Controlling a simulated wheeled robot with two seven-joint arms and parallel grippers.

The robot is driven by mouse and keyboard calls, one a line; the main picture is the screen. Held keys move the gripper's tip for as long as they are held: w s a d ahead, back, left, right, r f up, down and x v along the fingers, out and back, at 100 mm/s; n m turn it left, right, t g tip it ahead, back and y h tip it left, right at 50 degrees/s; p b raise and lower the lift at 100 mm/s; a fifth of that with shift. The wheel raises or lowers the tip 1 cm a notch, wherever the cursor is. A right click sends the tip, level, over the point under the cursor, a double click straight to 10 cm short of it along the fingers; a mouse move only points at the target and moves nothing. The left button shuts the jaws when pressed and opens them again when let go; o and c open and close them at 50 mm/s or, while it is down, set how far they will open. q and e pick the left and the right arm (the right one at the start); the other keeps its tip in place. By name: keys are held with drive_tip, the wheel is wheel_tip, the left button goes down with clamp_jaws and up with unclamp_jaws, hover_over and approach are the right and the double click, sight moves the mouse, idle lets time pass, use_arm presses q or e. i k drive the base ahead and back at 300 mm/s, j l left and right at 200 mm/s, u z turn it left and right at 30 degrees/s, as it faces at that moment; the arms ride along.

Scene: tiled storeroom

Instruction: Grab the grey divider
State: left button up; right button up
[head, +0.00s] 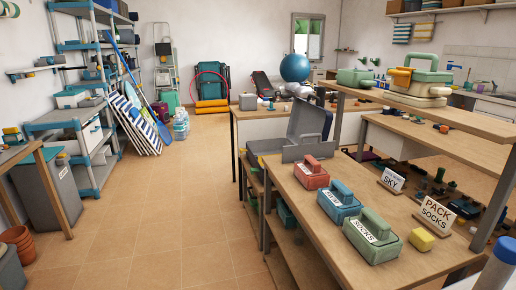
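No part labelled as a divider shows clearly. A grey open case-like object (308,150) stands at the far left end of the wooden workbench, with an upright grey panel (303,121) at its back. I cannot tell whether this panel is the grey divider. Neither of my grippers is in view.
Red (311,174), blue (339,203) and green (372,238) lidded boxes line the workbench (315,225). A raised shelf (440,112) overhangs the right side. The tiled floor (170,220) at left is clear.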

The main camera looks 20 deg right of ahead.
sight(320, 150)
drive_tip(key=i+z, duration=0.15)
drive_tip(key=i, duration=0.65)
drive_tip(key=i+j+z, duration=0.1)
drive_tip(key=i, duration=0.65)
